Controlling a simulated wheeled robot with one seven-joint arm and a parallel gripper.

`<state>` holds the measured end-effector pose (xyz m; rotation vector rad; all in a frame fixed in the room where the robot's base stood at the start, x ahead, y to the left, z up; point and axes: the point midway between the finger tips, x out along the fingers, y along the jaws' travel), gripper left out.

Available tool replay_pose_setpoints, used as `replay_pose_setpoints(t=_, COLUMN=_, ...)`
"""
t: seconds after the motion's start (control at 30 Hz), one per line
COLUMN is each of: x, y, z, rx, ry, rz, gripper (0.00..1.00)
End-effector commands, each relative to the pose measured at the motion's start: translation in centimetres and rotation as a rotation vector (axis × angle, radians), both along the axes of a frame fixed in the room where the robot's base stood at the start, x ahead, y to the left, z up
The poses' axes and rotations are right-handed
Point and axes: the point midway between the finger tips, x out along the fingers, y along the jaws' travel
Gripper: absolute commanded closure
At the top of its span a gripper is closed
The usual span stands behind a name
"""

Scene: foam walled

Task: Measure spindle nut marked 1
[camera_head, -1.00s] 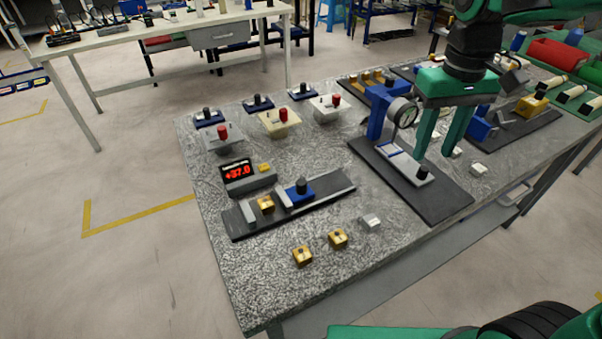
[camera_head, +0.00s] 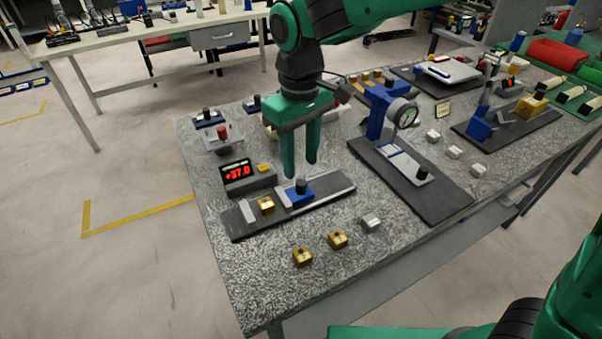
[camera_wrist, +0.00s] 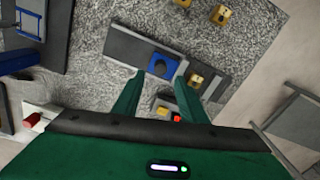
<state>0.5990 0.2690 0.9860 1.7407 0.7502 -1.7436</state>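My gripper (camera_head: 300,168) is open and empty, pointing down above the slide fixture. The fixture has a dark base (camera_head: 335,190), a blue slider (camera_head: 295,198) with a black knob, and a brass nut (camera_head: 266,205) beside the slider. In the wrist view, the blue slider (camera_wrist: 163,65) lies between my fingers, and the brass nut (camera_wrist: 197,78) is by the right finger. The red display (camera_head: 240,173) reads +37.0. Two more brass nuts (camera_head: 302,257) (camera_head: 337,239) stand on the bench in front. The marks on the nuts are too small to read.
A dial gauge (camera_head: 403,113) on a blue stand is right of my gripper. Silver blocks (camera_head: 371,222) (camera_head: 433,136) lie on the bench. A red-knobbed station (camera_head: 222,140) stands at the left. The front left corner of the bench is clear.

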Motion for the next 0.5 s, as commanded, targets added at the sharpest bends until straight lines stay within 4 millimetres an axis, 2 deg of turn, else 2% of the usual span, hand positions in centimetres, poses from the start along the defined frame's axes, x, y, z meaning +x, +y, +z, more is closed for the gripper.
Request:
replay_pose_setpoints(t=0.1, x=-0.1, y=-0.1, z=-2.1, rx=-0.003, ry=0.003, rz=0.000, gripper=0.62)
replay_pose_setpoints(t=0.2, x=0.0, y=-0.1, z=-3.4, rx=-0.001, ry=0.001, rz=-0.001, gripper=0.62)
replay_pose_setpoints(t=0.33, x=0.0, y=-0.1, z=-4.6, rx=-0.001, ry=0.001, rz=-0.001, gripper=0.62)
replay_pose_setpoints(t=0.5, x=0.0, y=-0.1, z=-5.2, rx=0.000, ry=0.000, rz=-0.002, gripper=0.62)
